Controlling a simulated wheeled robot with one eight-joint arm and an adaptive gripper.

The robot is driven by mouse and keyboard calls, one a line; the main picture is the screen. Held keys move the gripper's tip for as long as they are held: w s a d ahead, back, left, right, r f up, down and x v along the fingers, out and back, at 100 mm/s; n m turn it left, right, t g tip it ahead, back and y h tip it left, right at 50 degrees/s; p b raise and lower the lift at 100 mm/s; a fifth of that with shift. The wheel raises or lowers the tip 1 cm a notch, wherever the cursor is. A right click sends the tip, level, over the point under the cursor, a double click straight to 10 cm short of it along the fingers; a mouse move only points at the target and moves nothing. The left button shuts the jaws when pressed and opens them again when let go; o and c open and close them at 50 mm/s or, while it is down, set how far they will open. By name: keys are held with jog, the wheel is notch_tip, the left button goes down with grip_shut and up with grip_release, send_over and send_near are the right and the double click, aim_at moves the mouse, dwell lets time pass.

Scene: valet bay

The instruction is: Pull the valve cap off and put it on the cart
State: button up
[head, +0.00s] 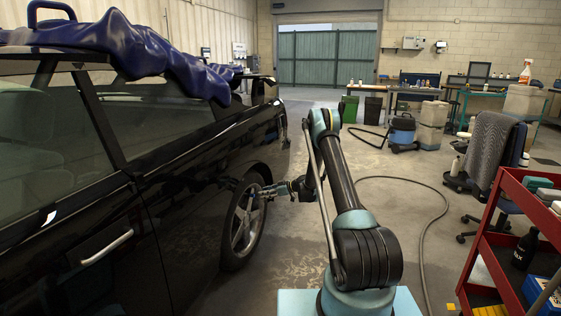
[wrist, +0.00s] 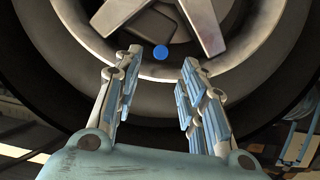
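In the wrist view a small round blue valve cap (wrist: 160,52) sits near the inner edge of the wheel rim, beside a spoke. My gripper (wrist: 160,68) has its two fingers spread apart, with the cap showing between and just beyond the tips. The fingers do not touch it. In the head view my gripper (head: 262,192) is at the front wheel (head: 241,225) of the black car; the cap is too small to make out there. The red cart (head: 513,180) stands at the right edge, with items on its shelves.
The black car (head: 160,205) fills the left side, with a blue cover (head: 150,50) on its roof. A grey hose (head: 432,215) lies on the floor. A chair (head: 487,150) with a grey towel stands behind the cart. Floor between car and cart is mostly open.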

aim_at(254, 195)
jog(key=shift+x, duration=3.7)
jog(key=shift+c, duration=0.3)
grip_shut()
jog(key=shift+s+d, duration=0.15)
jog(key=shift+d, duration=0.15)
jog(key=shift+s+d, duration=0.3)
jog(key=shift+d, duration=0.55)
jog(key=shift+s+d, duration=0.3)
jog(key=shift+d, duration=0.55)
jog(key=shift+s+d, duration=0.3)
jog(key=shift+d, duration=0.55)
jog(key=shift+r, duration=0.1)
